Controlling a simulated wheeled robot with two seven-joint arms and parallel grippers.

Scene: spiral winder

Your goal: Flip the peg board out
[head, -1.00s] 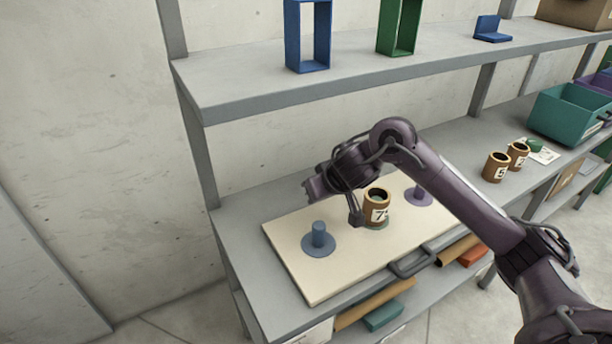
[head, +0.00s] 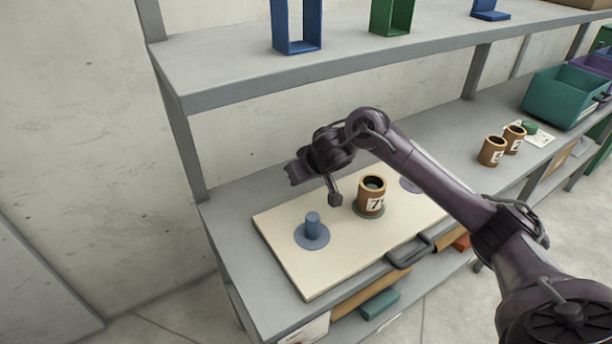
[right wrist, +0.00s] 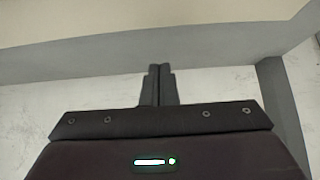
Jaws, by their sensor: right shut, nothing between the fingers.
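The peg board (head: 305,265) is a cream panel lying flat on the grey lower shelf, with a dark handle (head: 409,253) at its front edge. A blue peg (head: 312,229) on a round base stands at its left. A brown cup marked 7 (head: 371,198) sits on a green base in the middle. A purple base (head: 410,184) shows at the right, partly behind my arm. My right gripper (head: 334,199) is above the board, between the blue peg and the cup, apart from the handle. In the right wrist view its fingers (right wrist: 158,85) are together and empty. My left gripper is out of view.
Two brown cups (head: 492,151) stand on the shelf to the right, near a white card (head: 540,138) and a teal bin (head: 562,100). The upper shelf (head: 230,72) holds blue and green frames. Brown and teal items (head: 380,303) lie beneath the board.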

